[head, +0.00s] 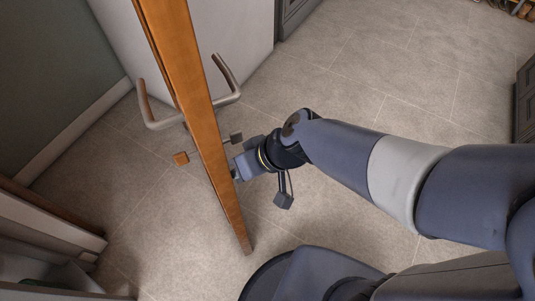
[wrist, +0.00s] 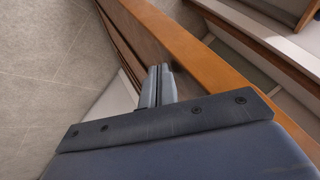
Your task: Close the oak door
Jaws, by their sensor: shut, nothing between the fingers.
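The oak door (head: 199,115) stands open, seen nearly edge-on from above in the head view. Lever handles stick out on both sides of it, one at the left (head: 152,112) and one at the right (head: 231,82). My gripper (head: 236,172) is shut and empty, with its tips at the right face of the door, low down near its edge. In the wrist view the shut fingers (wrist: 160,72) point at the door (wrist: 184,45), whose edge runs diagonally across. I cannot tell whether the tips touch it.
A white wall or panel (head: 236,32) stands behind the door, and a green wall (head: 52,75) with a pale skirting is at the left. A frame-like structure (head: 45,225) is at the lower left. Tiled floor (head: 385,75) is clear at the upper right. Dark cabinets (head: 525,100) stand at the right edge.

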